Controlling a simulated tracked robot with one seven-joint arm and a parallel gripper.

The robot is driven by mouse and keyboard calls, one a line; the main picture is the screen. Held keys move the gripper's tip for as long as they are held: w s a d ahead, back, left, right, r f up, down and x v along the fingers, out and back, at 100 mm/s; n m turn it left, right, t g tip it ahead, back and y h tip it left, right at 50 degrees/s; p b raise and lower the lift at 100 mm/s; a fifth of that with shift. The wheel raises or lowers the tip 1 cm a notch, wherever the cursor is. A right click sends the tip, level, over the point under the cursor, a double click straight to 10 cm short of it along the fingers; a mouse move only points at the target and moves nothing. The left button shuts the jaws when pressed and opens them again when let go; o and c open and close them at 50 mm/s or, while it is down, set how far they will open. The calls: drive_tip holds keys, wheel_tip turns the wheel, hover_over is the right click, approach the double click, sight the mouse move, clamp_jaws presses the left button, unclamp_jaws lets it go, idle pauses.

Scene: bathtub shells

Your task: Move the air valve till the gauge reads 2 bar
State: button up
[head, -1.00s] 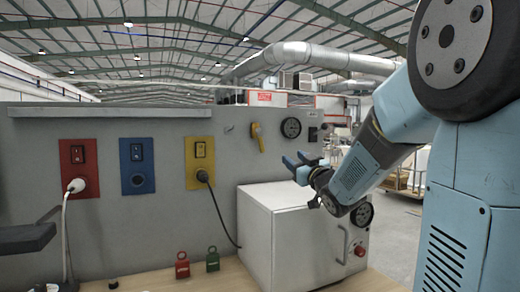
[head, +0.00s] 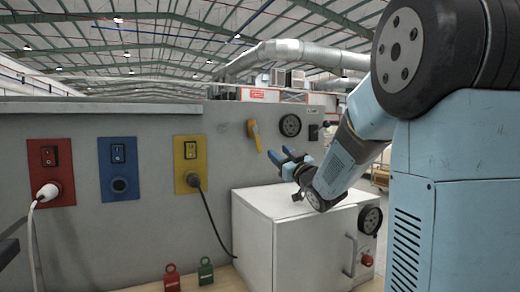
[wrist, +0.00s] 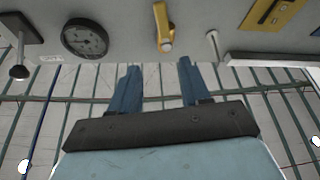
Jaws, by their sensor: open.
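The air valve is a yellow lever (head: 254,135) on the grey panel, pointing down with a slight tilt. In the wrist view, which is upside down, the lever (wrist: 163,27) stands beyond the fingertips, roughly between them. The round black gauge (head: 290,125) is on the panel to the right of the lever; it also shows in the wrist view (wrist: 86,38). Its needle is too small to read. My gripper (head: 279,157) is open and empty, below and right of the lever in the head view. In the wrist view my gripper (wrist: 156,70) shows a gap from the lever.
Red (head: 38,165), blue (head: 108,180) and yellow (head: 182,160) socket plates are on the left; a black cable hangs from the yellow one. Red and green padlocks stand beside the cabinet.

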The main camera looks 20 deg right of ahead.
sight(260, 146)
drive_tip(key=w+a, duration=0.1)
drive_tip(key=w, duration=0.2)
drive_tip(key=w+a, duration=0.1)
drive_tip(key=w, duration=0.3)
drive_tip(key=w+a, duration=0.1)
drive_tip(key=w, duration=0.2)
drive_tip(key=shift+w+r, duration=0.2)
drive_tip(key=shift+r, duration=0.1)
drive_tip(key=shift+w+a+r, duration=0.25)
drive_tip(key=shift+w, duration=0.3)
drive_tip(key=shift+c, duration=0.2)
drive_tip(key=shift+s, duration=0.1)
clamp_jaws()
